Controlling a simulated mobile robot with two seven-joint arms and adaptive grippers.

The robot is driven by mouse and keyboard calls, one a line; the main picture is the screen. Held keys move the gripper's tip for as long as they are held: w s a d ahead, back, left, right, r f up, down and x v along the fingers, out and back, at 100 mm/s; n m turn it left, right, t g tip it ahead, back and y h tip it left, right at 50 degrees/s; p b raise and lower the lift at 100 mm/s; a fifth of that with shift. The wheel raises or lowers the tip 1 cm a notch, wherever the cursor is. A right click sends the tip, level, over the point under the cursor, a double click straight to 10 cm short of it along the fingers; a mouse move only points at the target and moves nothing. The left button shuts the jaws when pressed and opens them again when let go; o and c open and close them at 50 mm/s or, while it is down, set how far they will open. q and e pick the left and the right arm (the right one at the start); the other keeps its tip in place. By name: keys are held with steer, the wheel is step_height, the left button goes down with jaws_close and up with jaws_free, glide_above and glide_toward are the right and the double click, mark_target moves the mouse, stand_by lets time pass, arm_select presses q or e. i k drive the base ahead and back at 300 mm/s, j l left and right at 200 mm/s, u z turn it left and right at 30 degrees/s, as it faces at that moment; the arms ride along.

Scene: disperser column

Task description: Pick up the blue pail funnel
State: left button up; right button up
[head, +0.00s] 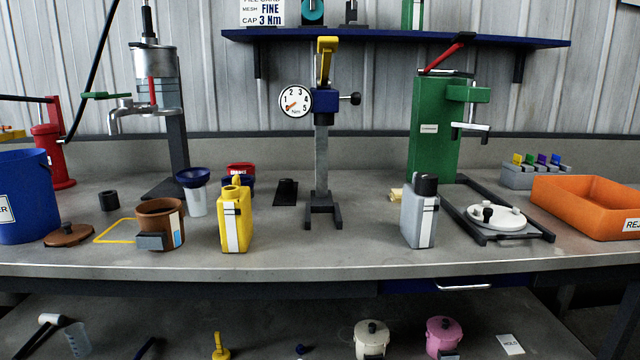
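A dark blue funnel (193,177) sits at the left of the bench, its wide mouth up. A pale translucent cup (197,204) is directly below it; the funnel's lower part is hidden or too small to make out. A large blue pail (22,190) with a white label stands at the far left edge, partly cut off by the frame. Neither of my grippers is in view.
A brown pot (160,222) and a yellow can (236,222) stand in front of the funnel. The steel dispenser's dark post (178,140) rises behind it. A gauge stand (321,160) is at centre. The front middle of the bench is clear.

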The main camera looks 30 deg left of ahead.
mark_target(194, 177)
steer(key=u, duration=1.55)
steer(key=j, duration=0.1)
